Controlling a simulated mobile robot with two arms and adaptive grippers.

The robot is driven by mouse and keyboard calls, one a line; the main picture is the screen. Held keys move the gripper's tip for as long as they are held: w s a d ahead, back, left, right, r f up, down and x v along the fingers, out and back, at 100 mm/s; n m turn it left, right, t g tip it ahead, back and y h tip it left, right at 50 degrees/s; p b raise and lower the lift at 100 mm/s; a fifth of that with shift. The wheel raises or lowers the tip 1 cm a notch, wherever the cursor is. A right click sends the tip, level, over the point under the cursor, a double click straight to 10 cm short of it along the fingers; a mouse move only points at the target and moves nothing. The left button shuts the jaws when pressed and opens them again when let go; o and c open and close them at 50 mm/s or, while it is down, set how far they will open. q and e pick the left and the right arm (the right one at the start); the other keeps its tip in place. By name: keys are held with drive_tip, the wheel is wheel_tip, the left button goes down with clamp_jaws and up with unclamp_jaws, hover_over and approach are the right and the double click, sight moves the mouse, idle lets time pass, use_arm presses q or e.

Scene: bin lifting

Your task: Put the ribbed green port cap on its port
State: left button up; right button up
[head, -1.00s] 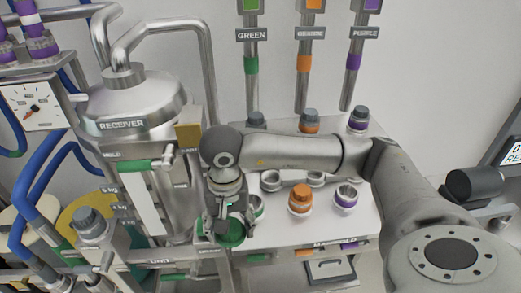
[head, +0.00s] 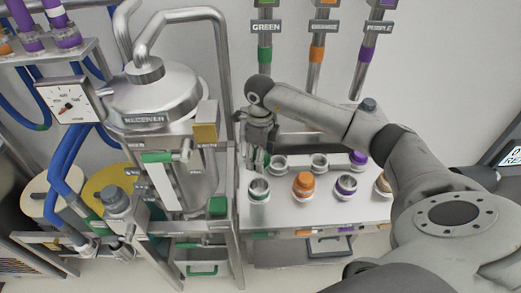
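My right gripper (head: 257,166) hangs from the arm that comes in from the right. It points down over the left end of the white port bench (head: 330,212). A green part (head: 263,157) shows at its fingers; it is too small to tell whether it is the ribbed cap in the grip or something behind. A green-ringed port (head: 259,188) stands open just below and in front of the fingers, apart from them. A green block-like piece (head: 217,205) sits on the receiver's frame at the left; its ribs cannot be made out. My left gripper is out of view.
An orange-capped port (head: 303,184) and a purple-ringed port (head: 346,187) stand right of the green one. The bench front is clear.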

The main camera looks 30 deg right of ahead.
drive_tip(key=shift+f, duration=0.2)
drive_tip(key=shift+f+b, duration=1.65)
drive_tip(key=shift+f, duration=0.95)
drive_tip(key=shift+d+r, duration=0.1)
drive_tip(key=shift+r, duration=0.3)
drive_tip(key=shift+f, duration=0.15)
drive_tip(key=shift+f+b, duration=1.35)
drive_tip(key=shift+f, duration=0.15)
drive_tip(key=shift+f+b, duration=0.95)
drive_tip(key=shift+f, duration=0.15)
